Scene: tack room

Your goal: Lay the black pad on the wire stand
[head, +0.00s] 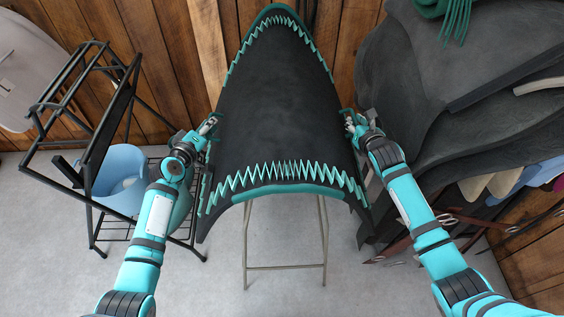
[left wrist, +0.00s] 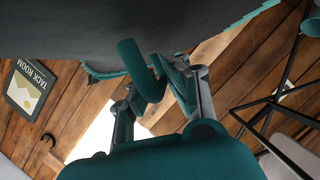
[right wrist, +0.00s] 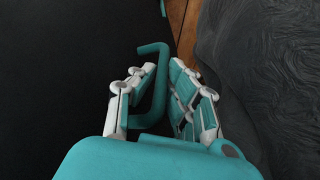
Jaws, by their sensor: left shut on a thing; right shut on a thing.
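The black pad (head: 285,100), with teal zigzag trim, is arched across the middle of the head view. It also fills much of the right wrist view (right wrist: 55,80) and the top of the left wrist view (left wrist: 65,25). My left gripper (head: 211,126) is shut on the teal handle (left wrist: 143,72) at the pad's left side. My right gripper (head: 352,119) is shut on the teal handle (right wrist: 158,85) at its right side. Thin metal legs of the wire stand (head: 285,266) show below the pad's near edge. The stand's top is hidden, so I cannot tell whether the pad touches it.
A black metal rack (head: 37,160) with a light blue bucket (head: 122,170) stands at the left. A large dark saddle (head: 425,75) is close beside my right arm, with straps (head: 505,228) below. A wooden wall (head: 165,55) is behind; grey floor lies in front.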

